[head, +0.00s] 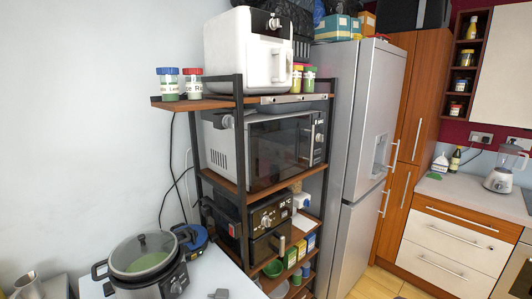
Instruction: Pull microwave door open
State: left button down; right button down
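The microwave (222,145) stands on the middle shelf of a dark-framed rack with wooden boards. It has a silver-grey side with vent slots and a dark glass front. Its door (275,152) looks shut, flush with the body. A control strip and what looks like the handle are at the right end of the front, small in this view. A black rack post crosses in front of the microwave and hides part of it. Neither of my grippers shows in the head view.
A slow cooker (145,262) sits on the white surface at front left. A tall fridge (365,130) stands right of the rack, with floor beyond.

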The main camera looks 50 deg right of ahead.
aim_at(278, 149)
jog(key=k+z, duration=0.1)
jog(key=z, duration=1.5)
